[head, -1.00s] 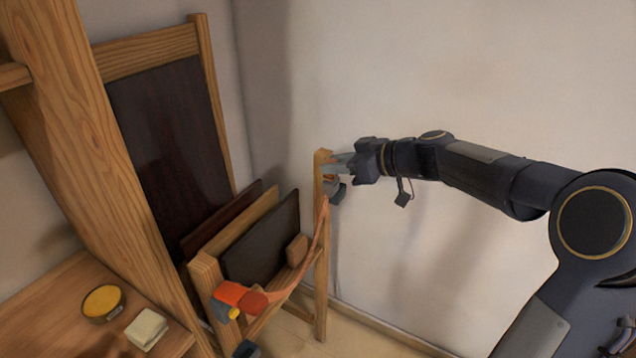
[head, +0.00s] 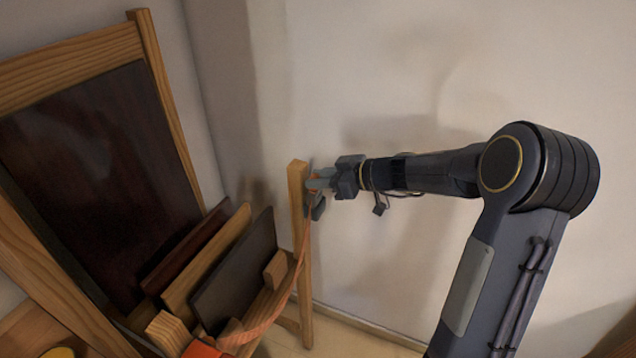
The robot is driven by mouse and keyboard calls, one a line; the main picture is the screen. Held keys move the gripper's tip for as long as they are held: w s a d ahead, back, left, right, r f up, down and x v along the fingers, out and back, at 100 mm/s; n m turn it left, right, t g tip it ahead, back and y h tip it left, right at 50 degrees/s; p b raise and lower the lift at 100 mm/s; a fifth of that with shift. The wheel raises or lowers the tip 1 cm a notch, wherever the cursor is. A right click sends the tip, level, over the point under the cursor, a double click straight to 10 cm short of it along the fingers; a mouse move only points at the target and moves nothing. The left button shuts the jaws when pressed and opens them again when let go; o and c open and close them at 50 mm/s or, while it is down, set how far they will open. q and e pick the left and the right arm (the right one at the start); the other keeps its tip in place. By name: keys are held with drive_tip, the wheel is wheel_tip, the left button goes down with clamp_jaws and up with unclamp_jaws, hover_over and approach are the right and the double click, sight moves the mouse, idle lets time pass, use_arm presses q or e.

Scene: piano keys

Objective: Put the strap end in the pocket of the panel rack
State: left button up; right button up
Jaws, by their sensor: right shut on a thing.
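The wooden panel rack (head: 297,205) stands at the lower left of the head view and holds several upright panels. An orange strap (head: 297,262) runs from low at the rack's near side, by an orange-red part (head: 203,350), up to the top of its right post. My right gripper (head: 318,180) is at the top of that post, shut on the strap end, which is mostly hidden by the fingers. I cannot tell whether the strap end touches the post or where the pocket is. My left gripper is out of view.
A large dark panel in a wooden frame (head: 100,180) rises behind the rack at the left. A pale wall (head: 400,80) stands behind my right arm. A small yellow thing (head: 60,353) shows at the lower left edge. Open space lies right of the rack.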

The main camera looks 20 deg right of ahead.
sight(320, 191)
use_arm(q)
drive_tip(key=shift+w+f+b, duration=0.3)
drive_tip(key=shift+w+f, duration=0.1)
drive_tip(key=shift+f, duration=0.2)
use_arm(e)
drive_tip(key=f, duration=0.3)
drive_tip(key=shift+w+d+f, duration=0.1)
drive_tip(key=shift+w+f, duration=0.15)
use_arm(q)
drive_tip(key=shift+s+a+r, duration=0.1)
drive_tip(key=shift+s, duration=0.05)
use_arm(e)
drive_tip(key=shift+s+r, duration=0.1)
drive_tip(key=shift+s, duration=0.05)
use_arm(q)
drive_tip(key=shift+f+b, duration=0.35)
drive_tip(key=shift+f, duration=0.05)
use_arm(e)
drive_tip(key=shift+f, duration=0.2)
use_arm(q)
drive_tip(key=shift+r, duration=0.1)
use_arm(e)
drive_tip(key=o, duration=1)
drive_tip(key=shift+o, duration=0.2)
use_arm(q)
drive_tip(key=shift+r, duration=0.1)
use_arm(e)
drive_tip(key=shift+r, duration=0.15)
